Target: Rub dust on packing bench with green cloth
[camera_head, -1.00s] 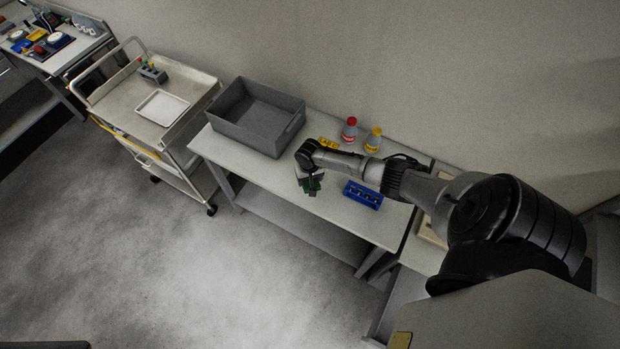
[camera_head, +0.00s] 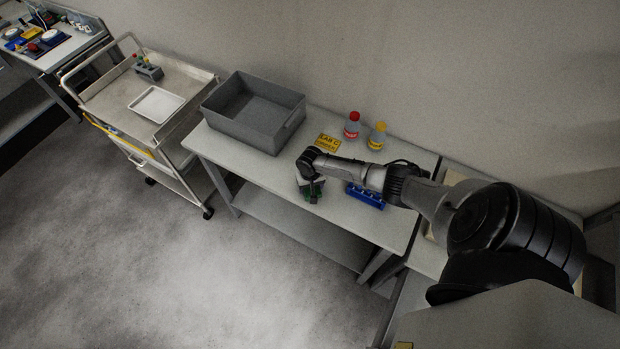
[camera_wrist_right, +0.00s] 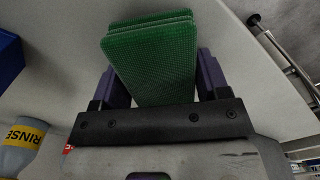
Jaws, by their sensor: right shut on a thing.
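The green cloth (camera_wrist_right: 155,55) is a folded, textured stack between the fingers of my right gripper (camera_wrist_right: 155,80) in the right wrist view. My right gripper (camera_head: 312,193) is shut on it, low over the front part of the packing bench (camera_head: 245,172). In the head view only a little green shows under the gripper. I cannot tell whether the cloth touches the bench top. No dust can be made out on the bench. My left gripper is not in view.
A trolley (camera_head: 117,101) stands left. Bare bench lies left of the gripper.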

